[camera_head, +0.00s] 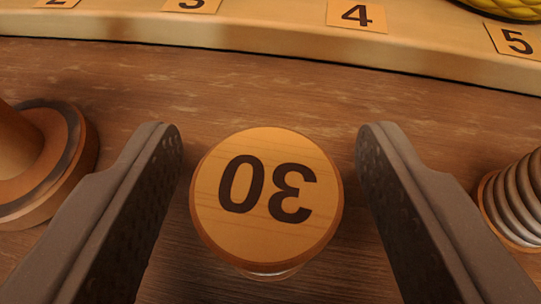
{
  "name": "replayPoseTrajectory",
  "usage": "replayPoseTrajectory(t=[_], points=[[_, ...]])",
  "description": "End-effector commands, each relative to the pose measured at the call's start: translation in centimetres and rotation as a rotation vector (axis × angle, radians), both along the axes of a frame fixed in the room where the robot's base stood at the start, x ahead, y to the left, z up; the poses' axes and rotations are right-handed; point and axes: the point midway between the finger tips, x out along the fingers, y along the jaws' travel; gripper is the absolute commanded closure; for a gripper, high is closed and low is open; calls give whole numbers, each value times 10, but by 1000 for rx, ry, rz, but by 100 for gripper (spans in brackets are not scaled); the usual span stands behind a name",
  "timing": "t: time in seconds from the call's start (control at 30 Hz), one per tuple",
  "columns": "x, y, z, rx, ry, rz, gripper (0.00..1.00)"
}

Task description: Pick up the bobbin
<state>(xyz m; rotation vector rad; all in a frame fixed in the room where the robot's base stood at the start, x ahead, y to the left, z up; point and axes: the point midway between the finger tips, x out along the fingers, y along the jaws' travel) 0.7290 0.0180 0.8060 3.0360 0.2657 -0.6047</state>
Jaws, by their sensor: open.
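A bobbin (266,196) with a round, light wooden top stands in the middle of the head camera view. Its top carries the dark number 30, which appears upside down. Its lower body is mostly hidden under the top; only a pale sliver shows at the bottom edge. My gripper (270,145) is open, with one dark textured finger to the left of the bobbin and one to the right. A gap shows on both sides between the fingers and the bobbin's top.
A wooden turned piece (45,150) stands at the left edge. A ribbed, coiled spool (518,200) stands at the right edge. A pale ledge with number tags, including the 4 tag (357,16), runs along the back. A yellow item (510,8) sits at the top right.

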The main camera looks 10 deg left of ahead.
Motion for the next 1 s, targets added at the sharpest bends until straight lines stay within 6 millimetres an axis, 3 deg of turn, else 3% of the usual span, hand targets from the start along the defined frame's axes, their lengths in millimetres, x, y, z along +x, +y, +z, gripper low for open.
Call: replayPoseTrajectory(t=[0.13,0.3,0.67,1.0], points=[[0,0,0,0,0,0,49],[0,0,0,0,0,0,93],[0,-1,3,1,0,-1,94],[0,-1,32,-1,-1,0,94]])
